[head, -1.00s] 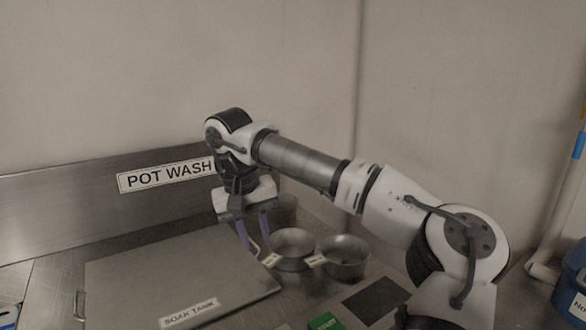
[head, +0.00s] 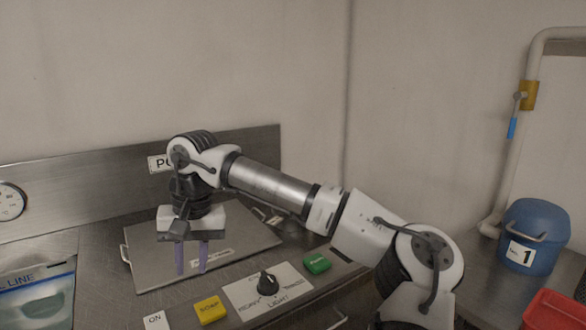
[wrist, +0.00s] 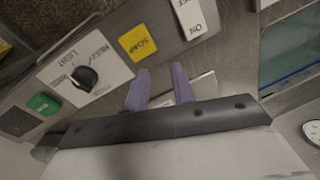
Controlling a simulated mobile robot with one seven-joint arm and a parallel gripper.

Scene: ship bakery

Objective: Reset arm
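My gripper (head: 191,271) points down over the front part of the grey soak tank lid (head: 150,232) in the head view. Its two purple fingers stand apart with nothing between them. The fingers also show in the wrist view (wrist: 160,80), spread and empty, with the control panel beyond them. My arm reaches from the lower right across to the left, bent down at the wrist. The pans (head: 290,228) behind my forearm are mostly hidden.
The front panel has a dark knob (head: 268,283), a yellow soap button (head: 210,309), a white ON button (head: 156,321) and a green button (head: 317,262). A blue lidded bucket (head: 536,237) and a red container (head: 553,311) stand at the right. A gauge (head: 10,201) is at the left.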

